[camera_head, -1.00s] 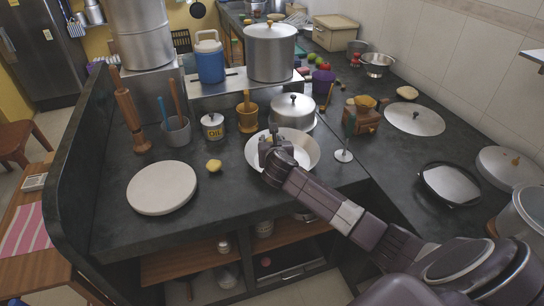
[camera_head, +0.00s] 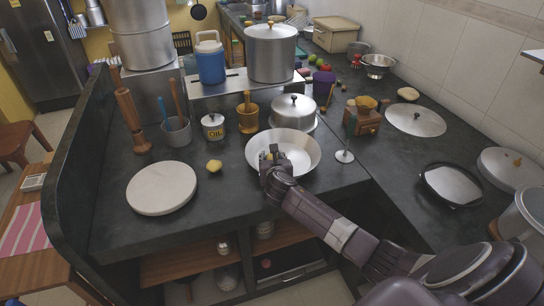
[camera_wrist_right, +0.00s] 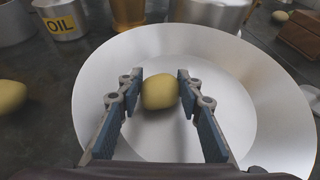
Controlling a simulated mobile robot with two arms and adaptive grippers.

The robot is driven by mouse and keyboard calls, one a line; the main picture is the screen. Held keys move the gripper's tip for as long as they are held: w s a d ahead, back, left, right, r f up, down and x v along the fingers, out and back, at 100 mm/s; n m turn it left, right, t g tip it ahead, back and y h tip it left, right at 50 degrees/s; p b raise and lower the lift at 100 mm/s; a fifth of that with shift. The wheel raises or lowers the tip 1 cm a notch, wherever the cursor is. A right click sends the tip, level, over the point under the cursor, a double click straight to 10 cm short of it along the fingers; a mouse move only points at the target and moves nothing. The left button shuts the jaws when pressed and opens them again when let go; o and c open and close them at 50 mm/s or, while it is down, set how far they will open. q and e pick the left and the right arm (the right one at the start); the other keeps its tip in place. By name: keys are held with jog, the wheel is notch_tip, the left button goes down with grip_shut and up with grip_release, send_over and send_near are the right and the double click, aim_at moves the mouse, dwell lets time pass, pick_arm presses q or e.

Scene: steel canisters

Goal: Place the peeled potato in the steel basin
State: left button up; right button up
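The steel basin (camera_head: 305,165) is a wide, shallow, pale metal bowl near the counter's front edge; its rim and inside fill much of the right wrist view (camera_wrist_right: 262,70). My right gripper (camera_head: 268,157) reaches into the basin at its left side. In the right wrist view, its blue-padded fingers (camera_wrist_right: 160,88) are closed against both sides of a smooth yellow potato (camera_wrist_right: 160,91). The potato is over the basin floor; I cannot tell whether it touches it. In the head view the fingers mostly hide this potato. My left gripper is not in view.
A second yellow potato (camera_head: 214,166) lies on the counter left of the basin, near a round pale board (camera_head: 162,187). An oil canister (camera_head: 213,127), a wooden mortar (camera_head: 248,118) and a lidded pot (camera_head: 293,111) stand behind. A wine glass (camera_head: 347,140) stands to the right.

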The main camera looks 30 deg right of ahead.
jog(key=shift+o, duration=1.1)
jog(key=shift+r, duration=0.15)
jog(key=p+v, duration=0.1)
jog(key=v, duration=1.1)
